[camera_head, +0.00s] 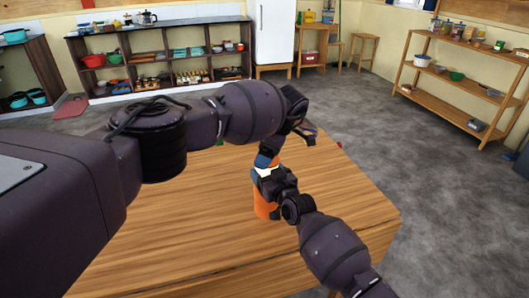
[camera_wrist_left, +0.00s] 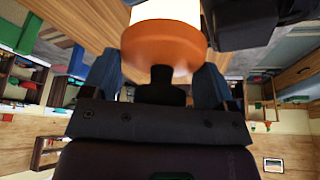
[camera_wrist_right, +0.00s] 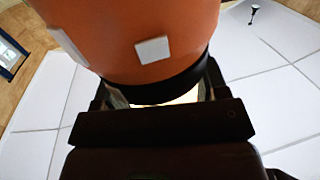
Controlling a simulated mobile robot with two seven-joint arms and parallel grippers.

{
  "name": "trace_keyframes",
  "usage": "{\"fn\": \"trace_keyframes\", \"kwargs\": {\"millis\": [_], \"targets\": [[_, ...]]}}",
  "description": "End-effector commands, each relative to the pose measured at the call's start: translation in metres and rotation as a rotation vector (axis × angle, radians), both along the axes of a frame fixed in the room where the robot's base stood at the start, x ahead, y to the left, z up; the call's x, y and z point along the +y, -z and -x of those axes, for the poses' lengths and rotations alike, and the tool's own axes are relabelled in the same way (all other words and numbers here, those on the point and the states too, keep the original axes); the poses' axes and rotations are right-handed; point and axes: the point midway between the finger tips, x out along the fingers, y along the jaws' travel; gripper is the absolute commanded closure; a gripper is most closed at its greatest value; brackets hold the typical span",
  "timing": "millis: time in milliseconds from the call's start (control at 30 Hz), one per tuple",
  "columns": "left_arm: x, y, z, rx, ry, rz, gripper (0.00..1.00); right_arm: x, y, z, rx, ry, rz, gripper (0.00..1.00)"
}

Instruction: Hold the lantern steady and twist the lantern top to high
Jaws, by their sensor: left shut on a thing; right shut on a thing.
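The lantern stands upright on the wooden table, with an orange base (camera_head: 263,208) and a pale middle part, mostly hidden by my grippers. My left gripper (camera_head: 270,150) reaches over from above and is shut on the lantern top. In the left wrist view the orange lantern top (camera_wrist_left: 162,45) with its black knob (camera_wrist_left: 160,92) sits between the blue fingers, and a bright white part shows past it. My right gripper (camera_head: 268,180) is shut on the lantern's body from the side. In the right wrist view the orange body (camera_wrist_right: 130,35), with a white square and black band, fills the space between the fingers.
The wooden table (camera_head: 190,235) is otherwise bare around the lantern, though my left arm hides part of it. Small dark and red items (camera_head: 308,135) show near its far edge. Shelves (camera_head: 165,58), a white fridge (camera_head: 271,32) and a wooden rack (camera_head: 462,80) stand well away.

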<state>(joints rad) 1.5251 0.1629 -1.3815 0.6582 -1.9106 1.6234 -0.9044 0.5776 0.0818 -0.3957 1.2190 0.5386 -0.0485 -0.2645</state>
Motion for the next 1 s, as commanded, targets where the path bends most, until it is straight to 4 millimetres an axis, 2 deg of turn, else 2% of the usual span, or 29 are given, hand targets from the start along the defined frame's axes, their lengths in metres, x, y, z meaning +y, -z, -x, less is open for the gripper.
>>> {"fn": "trace_keyframes", "kwargs": {"millis": [267, 300, 433, 767, 1000], "targets": [[0.003, 0.001, -0.001, 0.002, -0.001, -0.005, 0.46, -0.003, 0.000, -0.001, 0.000, 0.004, -0.002, 0.73], [0.003, 0.001, -0.001, 0.002, -0.001, -0.005, 0.19, -0.003, 0.000, -0.001, 0.000, 0.004, -0.002, 0.73], [0.002, 0.001, -0.001, 0.002, 0.000, -0.004, 0.00, -0.003, 0.000, -0.001, 0.000, 0.004, -0.001, 0.73], [-0.001, -0.005, 0.000, 0.000, 0.002, -0.001, 0.00, -0.001, 0.000, 0.000, 0.000, 0.001, -0.001, 0.73], [-0.015, -0.039, 0.001, -0.003, 0.003, -0.002, 0.00, 0.000, 0.000, 0.000, 0.000, 0.000, -0.001, 0.73]]}}
